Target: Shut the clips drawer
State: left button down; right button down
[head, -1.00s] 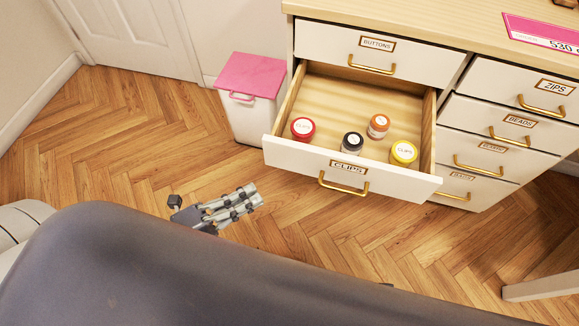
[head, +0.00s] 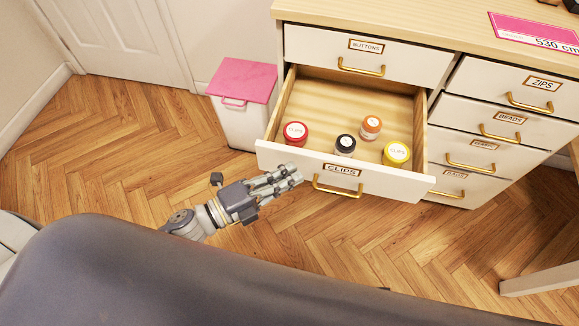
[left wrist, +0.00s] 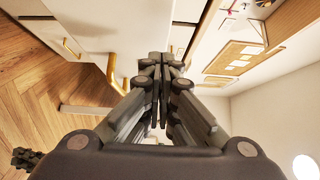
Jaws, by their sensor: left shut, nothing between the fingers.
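The clips drawer (head: 278,157) is pulled far out of the white cabinet in the head view. Its front bears a CLIPS label and a gold handle (head: 338,189). Inside it stand several jars: a red one (head: 295,133), a black one (head: 345,145), an orange one (head: 371,127) and a yellow one (head: 397,153). My left gripper (head: 292,176) is shut and empty, its fingertips at the left part of the drawer front, left of the handle; I cannot tell whether they touch it. Its shut fingers fill the middle of the left wrist view (left wrist: 163,62).
The buttons drawer (head: 420,67) above is shut, as are the zips (head: 480,75) and beads (head: 470,114) drawers to the right. A white bin with a pink lid (head: 243,81) stands left of the cabinet. Wooden floor (head: 110,150) lies open at left.

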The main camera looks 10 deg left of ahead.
pick_arm(q)
jog(key=shift+w, duration=0.85)
pick_arm(e)
jog(key=shift+w+r, duration=0.1)
jog(key=shift+w, duration=0.05)
jog(key=shift+a, duration=0.1)
